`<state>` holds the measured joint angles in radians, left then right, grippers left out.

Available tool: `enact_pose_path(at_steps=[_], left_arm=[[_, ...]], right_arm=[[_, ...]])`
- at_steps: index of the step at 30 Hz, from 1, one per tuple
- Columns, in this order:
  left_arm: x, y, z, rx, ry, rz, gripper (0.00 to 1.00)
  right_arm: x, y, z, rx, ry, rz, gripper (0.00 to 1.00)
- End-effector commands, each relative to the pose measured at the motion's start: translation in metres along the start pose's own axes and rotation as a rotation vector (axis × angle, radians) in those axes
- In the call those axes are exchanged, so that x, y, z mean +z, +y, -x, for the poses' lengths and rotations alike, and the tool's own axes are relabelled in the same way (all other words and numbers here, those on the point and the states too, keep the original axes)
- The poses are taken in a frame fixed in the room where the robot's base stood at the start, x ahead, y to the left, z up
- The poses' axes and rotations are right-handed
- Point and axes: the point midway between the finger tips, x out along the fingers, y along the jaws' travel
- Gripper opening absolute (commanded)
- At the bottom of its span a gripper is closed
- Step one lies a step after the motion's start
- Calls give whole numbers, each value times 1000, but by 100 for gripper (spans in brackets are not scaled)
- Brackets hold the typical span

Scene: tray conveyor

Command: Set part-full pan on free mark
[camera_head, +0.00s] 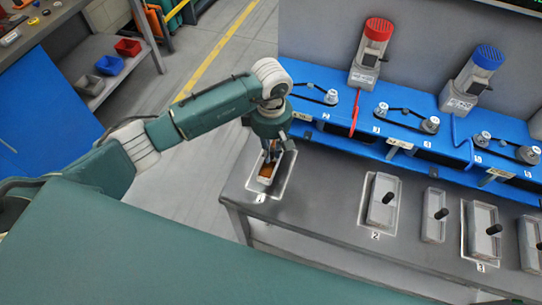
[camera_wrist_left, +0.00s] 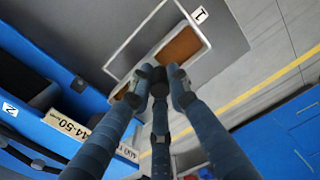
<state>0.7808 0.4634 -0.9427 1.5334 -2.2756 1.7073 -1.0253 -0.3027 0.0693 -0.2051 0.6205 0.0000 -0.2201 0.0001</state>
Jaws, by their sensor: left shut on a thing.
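My left gripper (camera_head: 270,154) points down and is shut on the black handle of a light pan (camera_head: 265,180) with brown contents. In the left wrist view the fingers (camera_wrist_left: 158,80) close around the handle, and brown fill (camera_wrist_left: 180,48) shows on both sides of it in the pan (camera_wrist_left: 205,42). The pan is over the white-outlined mark 1 (camera_head: 280,196) at the left end of the grey bench, within its outline in the head view. I cannot tell whether it touches the bench. My right gripper is not in view.
Other pans with black handles stand on mark 2 (camera_head: 382,202), on mark 3 (camera_head: 484,232), between them (camera_head: 434,216) and at the right edge (camera_head: 531,245). A blue conveyor unit (camera_head: 340,110) with belts runs behind the bench. Red (camera_head: 373,50) and blue-topped (camera_head: 478,75) devices stand on it.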

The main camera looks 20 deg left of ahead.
Motion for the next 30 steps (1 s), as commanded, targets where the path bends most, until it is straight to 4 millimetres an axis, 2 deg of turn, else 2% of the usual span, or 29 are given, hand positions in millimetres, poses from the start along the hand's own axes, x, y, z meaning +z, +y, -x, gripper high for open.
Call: enact_pose_path(at_steps=[5,12,25,26,27,28,30], left_arm=[[1,0,-14,-1,-1,-1,0],[1,0,-46,0,-1,0,0],[0,1,-55,3,0,-1,0],[0,1,-54,2,0,-1,21],[0,1,-53,2,0,-1,29],[0,1,-53,2,0,-1,35],[0,1,-53,2,0,-1,36]], right_arm=[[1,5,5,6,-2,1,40],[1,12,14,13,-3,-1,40],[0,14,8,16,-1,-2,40],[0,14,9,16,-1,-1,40],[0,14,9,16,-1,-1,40],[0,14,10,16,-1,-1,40],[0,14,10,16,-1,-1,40]])
